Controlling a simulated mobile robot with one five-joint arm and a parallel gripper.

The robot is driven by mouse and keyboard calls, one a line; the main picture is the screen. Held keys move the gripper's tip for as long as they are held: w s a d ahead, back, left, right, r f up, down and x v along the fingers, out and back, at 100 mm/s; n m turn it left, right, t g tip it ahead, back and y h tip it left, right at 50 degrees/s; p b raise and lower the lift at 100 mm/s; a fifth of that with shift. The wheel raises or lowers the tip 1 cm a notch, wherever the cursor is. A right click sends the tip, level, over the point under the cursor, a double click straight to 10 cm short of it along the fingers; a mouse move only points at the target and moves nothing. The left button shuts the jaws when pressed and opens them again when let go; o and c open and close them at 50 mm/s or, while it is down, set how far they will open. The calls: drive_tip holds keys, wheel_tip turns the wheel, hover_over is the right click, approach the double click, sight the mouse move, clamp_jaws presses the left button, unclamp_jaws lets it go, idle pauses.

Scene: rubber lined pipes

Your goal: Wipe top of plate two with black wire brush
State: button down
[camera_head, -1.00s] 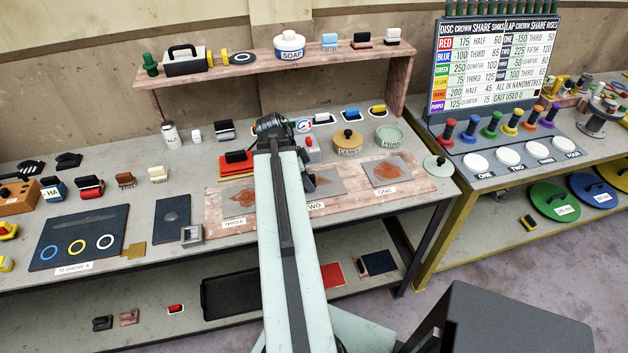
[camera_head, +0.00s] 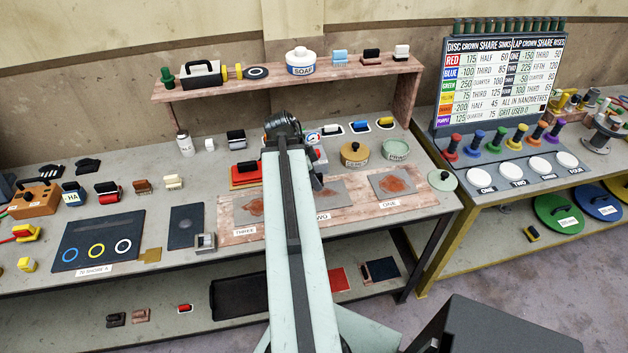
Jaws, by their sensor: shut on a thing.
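Plate two is the grey plate (camera_head: 331,194) with a reddish-brown patch, in the middle of the pinkish wooden board (camera_head: 426,196). It lies behind the label "TWO", and my arm hides its left part. My pale arm reaches over the board, with its dark wrist joint showing above the plates. My gripper (camera_head: 317,183) shows only as a small dark piece to the right of the arm, at the back left of plate two; its fingertips are mostly hidden. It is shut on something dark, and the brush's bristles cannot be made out. I cannot tell whether it touches the plate.
Plate one (camera_head: 393,184) lies to the right and plate three (camera_head: 249,208) to the left, partly behind my arm. Behind the board stand a red block (camera_head: 246,176), a tan lidded pot (camera_head: 354,154) and a green pot (camera_head: 396,150). A raised wooden shelf (camera_head: 430,65) runs along the back.

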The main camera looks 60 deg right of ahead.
wheel_tip(320, 180, up, 3)
drive_tip(key=p, duration=0.3)
idle(0.4)
